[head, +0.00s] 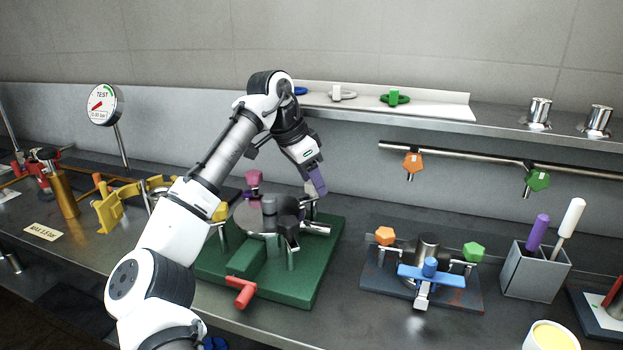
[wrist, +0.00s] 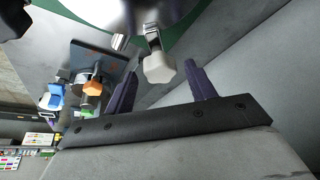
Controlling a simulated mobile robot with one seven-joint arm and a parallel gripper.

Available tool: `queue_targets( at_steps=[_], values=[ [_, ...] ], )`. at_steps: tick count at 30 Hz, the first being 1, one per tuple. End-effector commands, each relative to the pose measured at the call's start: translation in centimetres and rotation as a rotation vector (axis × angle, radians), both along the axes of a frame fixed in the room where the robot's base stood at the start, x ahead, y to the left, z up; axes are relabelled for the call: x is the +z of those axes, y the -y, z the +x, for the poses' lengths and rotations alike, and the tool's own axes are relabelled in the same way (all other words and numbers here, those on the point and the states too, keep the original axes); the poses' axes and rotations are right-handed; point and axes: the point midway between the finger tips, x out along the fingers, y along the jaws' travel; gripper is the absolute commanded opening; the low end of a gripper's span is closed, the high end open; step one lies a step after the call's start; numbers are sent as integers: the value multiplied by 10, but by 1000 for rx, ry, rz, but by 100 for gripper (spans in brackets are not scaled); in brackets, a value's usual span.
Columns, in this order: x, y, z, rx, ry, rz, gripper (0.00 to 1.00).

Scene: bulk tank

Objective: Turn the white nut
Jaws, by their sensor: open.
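The white nut (wrist: 158,68) is a pale, flat-sided knob on the end of a metal bolt at the rim of the round steel lid (wrist: 110,10). In the head view only a pale bit of the nut (head: 309,188) shows beside my fingers. My gripper (head: 319,184) is open, with two purple fingers above the back right of the lid. In the wrist view my gripper (wrist: 155,66) has one fingertip on each side of the nut, with visible gaps. The nut appears between or just beyond the tips; exact depth is unclear.
The lid sits on a green base (head: 310,285), with a pink nut (head: 254,177) at its back left and a red handle (head: 241,291) in front. A dark plate (head: 465,295) with orange, green and blue parts stands to the right. A shelf (head: 440,106) runs behind.

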Motion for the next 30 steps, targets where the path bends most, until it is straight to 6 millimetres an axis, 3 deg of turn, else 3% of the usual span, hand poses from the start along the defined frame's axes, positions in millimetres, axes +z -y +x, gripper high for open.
queue_targets(
  at_steps=[10, 21, 30],
  values=[
    [-4, 2, 1, 0, 0, 0, 55],
    [-4, 2, 1, 0, 0, 0, 11],
    [-4, 2, 0, 42, -1, -1, 11]
  ],
)
